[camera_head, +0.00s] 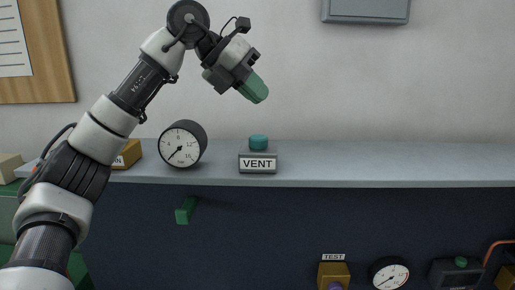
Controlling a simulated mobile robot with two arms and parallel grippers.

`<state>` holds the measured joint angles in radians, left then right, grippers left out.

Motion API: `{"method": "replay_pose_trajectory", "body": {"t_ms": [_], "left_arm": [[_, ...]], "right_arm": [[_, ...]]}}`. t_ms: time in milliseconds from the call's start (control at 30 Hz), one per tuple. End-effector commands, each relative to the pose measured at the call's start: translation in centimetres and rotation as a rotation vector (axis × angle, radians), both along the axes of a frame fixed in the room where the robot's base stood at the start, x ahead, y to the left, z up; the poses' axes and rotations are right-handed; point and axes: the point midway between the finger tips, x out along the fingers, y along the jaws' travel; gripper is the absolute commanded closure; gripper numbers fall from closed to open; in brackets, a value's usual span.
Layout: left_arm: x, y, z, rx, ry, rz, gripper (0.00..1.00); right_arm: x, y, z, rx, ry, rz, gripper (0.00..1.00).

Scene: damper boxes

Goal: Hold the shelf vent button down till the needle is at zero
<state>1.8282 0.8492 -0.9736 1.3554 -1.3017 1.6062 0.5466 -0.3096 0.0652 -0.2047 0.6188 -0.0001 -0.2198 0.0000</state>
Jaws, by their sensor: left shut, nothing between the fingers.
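The vent button (258,142) is a teal cap on top of a grey box labelled VENT (257,163), which sits on the shelf. The cap stands up above the box. A round black gauge (182,145) with a white dial stands on the shelf to the left of the box. Its needle points to the lower left; the exact reading is too small to tell. My left gripper (258,92), with green fingertips, is shut and empty. It hangs above the button, clearly apart from it, pointing down and to the right. My right gripper is not in view.
The grey shelf (390,164) is clear to the right of the vent box. A yellow box (128,154) is partly behind my left arm. Below are a yellow TEST box (333,272), a second gauge (389,274) and a dark box with a green button (461,262). A grey cabinet (366,10) hangs above.

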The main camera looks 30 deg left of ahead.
Motion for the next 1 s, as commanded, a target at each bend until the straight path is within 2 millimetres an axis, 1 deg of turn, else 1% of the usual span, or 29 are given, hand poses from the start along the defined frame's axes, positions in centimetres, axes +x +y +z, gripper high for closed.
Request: {"method": "replay_pose_trajectory", "body": {"t_ms": [33, 100, 300, 433, 1000], "left_arm": [[0.0, 0.0, -1.6, 0.0, 0.0, 0.0, 1.0], [0.0, 0.0, -2.6, 0.0, 0.0, 0.0, 1.0], [0.0, 0.0, -4.5, 0.001, 0.0, -0.001, 1.0], [0.0, 0.0, -4.8, 0.0, -0.001, -0.001, 1.0], [0.0, 0.0, -4.7, 0.001, -0.001, 0.0, 1.0]], "right_arm": [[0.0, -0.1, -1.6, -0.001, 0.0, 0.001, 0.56], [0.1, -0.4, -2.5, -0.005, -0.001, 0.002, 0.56], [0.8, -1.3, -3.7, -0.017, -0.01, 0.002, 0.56], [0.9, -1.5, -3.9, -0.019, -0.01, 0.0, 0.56], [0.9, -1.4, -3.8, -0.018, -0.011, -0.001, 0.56]]}}
